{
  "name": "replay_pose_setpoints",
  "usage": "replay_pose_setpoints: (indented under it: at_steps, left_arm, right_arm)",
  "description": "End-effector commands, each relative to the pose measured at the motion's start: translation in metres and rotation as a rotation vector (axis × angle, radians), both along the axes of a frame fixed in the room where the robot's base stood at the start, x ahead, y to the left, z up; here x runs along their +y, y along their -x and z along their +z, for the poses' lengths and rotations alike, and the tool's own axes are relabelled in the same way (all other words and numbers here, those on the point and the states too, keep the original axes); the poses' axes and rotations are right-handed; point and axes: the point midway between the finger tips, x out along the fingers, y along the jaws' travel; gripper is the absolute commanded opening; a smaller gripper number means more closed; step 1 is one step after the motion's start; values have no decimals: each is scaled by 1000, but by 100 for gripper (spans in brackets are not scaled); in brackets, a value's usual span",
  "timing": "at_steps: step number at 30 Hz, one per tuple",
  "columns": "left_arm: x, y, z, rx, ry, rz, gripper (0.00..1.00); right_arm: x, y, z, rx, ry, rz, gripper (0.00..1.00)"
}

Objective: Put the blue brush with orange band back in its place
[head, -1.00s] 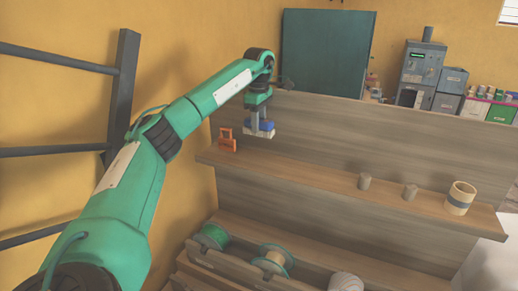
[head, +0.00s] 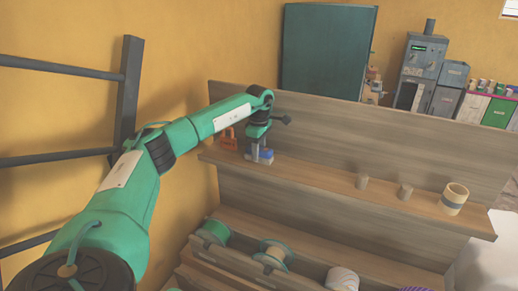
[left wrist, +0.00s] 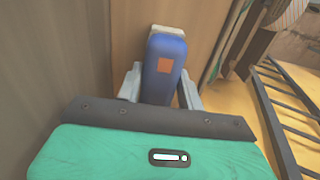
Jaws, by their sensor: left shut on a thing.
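The blue brush (left wrist: 164,84) has an orange square on its top and a pale edge at its far end. It fills the space between the fingers of my left gripper (left wrist: 160,90) in the left wrist view. In the head view the left gripper (head: 258,152) is shut on the brush (head: 266,155), low at the left part of the wooden shelf (head: 310,172). I cannot tell whether the brush touches the shelf board. My right gripper is not in view.
An orange object (head: 228,139) stands on the shelf just left of the brush. Spools (head: 272,253) lie on the rack below. The shelf between brush and cylinders is clear.

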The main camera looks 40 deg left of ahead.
Motion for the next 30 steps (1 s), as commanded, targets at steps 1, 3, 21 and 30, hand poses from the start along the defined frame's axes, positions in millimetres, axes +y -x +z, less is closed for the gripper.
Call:
replay_pose_setpoints:
  at_steps: [1, 3, 21, 30]
  left_arm:
    - [0, 0, -1, 0, 0, 0, 16]
    - [0, 0, -3, 0, 0, 0, 16]
    - [0, -1, 11, -4, 0, 0, 59]
    - [-1, -1, 66, -4, 0, 0, 59]
  right_arm:
    - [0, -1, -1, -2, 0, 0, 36]
    - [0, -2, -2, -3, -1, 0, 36]
    - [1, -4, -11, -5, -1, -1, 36]
    - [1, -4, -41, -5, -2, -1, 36]
